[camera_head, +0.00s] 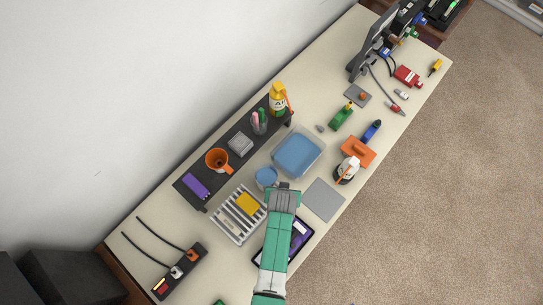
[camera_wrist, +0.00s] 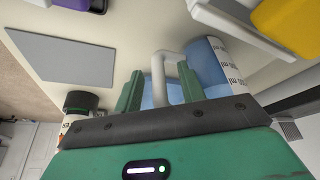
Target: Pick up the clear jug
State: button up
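The clear jug (camera_head: 266,178) with blue contents stands on the table beside the dish rack. In the wrist view, the jug (camera_wrist: 213,65) shows printed markings and a pale looped handle (camera_wrist: 160,75). My gripper (camera_head: 283,187) is just right of the jug in the head view and hides part of it. In the wrist view, the two green fingers of my gripper (camera_wrist: 160,88) are apart. The handle shows in the gap between them. I cannot tell whether the fingers touch it or how deep it sits.
A blue tub (camera_head: 298,152) stands behind the jug. A white rack (camera_head: 228,222) with a yellow sponge (camera_head: 248,203) is to its left. A grey pad (camera_head: 323,200) lies flat to the right, near a dark-capped bottle (camera_head: 347,170). A dark shelf (camera_head: 208,205) stands along the wall.

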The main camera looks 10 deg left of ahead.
jog(key=shift+w+f, duration=0.15)
jog(key=shift+f, duration=0.2)
grip_shut()
jog(key=shift+r, duration=0.15)
